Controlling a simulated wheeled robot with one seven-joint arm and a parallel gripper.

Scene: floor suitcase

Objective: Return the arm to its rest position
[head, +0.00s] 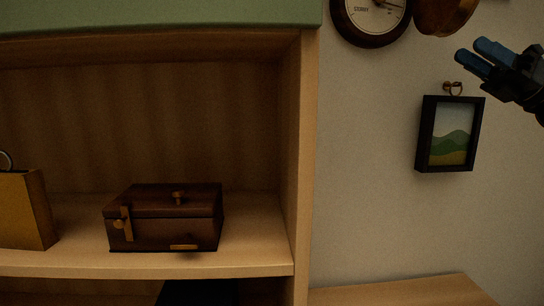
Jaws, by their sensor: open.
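My gripper (474,54) is in the upper right of the head view, its two blue fingers pointing left. The fingers are apart, with nothing seen between them. In the picture it lies above and to the right of a small framed picture. Only the end of my arm shows at the right edge; the rest is out of view.
A wooden shelf unit (306,150) fills the left, holding a dark wooden box (165,219) and a yellow object (25,210). The framed picture (451,138), a round dial (370,14) and a brown round object (446,12) are on the wall. A wooden surface (410,291) lies below.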

